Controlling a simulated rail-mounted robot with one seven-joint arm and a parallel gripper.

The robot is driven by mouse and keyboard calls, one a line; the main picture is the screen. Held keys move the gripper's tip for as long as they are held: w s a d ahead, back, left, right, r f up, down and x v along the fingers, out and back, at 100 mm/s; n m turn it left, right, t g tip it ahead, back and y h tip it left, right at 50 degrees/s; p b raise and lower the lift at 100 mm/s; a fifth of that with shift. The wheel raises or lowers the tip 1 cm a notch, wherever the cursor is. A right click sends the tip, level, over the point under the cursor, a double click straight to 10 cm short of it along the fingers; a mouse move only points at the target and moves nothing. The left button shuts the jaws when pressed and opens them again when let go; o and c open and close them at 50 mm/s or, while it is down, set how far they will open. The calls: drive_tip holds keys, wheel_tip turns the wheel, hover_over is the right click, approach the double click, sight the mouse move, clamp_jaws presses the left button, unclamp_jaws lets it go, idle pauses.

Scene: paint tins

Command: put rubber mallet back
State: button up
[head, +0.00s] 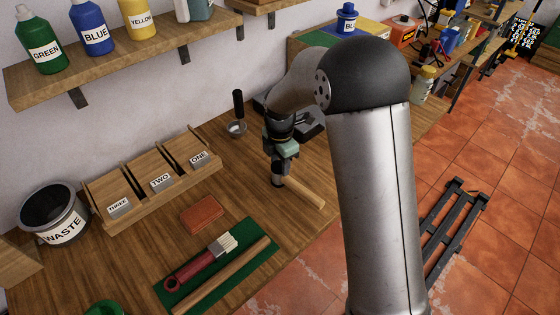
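The rubber mallet shows as a pale wooden handle (306,193) on or just above the workbench, with a dark end beside it that is probably its head. My gripper (279,174) points down right over the dark end of the mallet. The fingertips are small and partly merge with that dark part, so I cannot tell whether they are shut on it or apart.
A green mat (262,238) holds a red-handled brush (200,263) and a wooden stick (222,278). A reddish block (202,214), a numbered wooden rack (155,184) and a waste bin (55,213) stand leftward. A shelf (120,58) with bottles hangs above.

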drive_tip(key=o, duration=0.4)
wheel_tip(320, 180, up, 18)
drive_tip(key=b, duration=0.2)
drive_tip(key=s+d+f+m, duration=0.2)
drive_tip(key=s+d+m, duration=0.3)
drive_tip(key=s+m, duration=0.3)
drive_tip(key=s+d+f+m, duration=0.3)
drive_tip(key=s+d+m, duration=0.1)
drive_tip(key=s+m, duration=0.4)
drive_tip(key=s+d+f+m, duration=0.3)
drive_tip(key=s+d+m, duration=0.2)
drive_tip(key=s+m, duration=0.3)
drive_tip(key=shift+s+d+f, duration=0.1)
drive_tip(key=shift+s+d, duration=0.1)
drive_tip(key=shift+s, duration=0.75)
drive_tip(key=shift+s+d+f, duration=0.1)
drive_tip(key=shift+s+d, duration=0.05)
drive_tip(key=shift+s, duration=0.75)
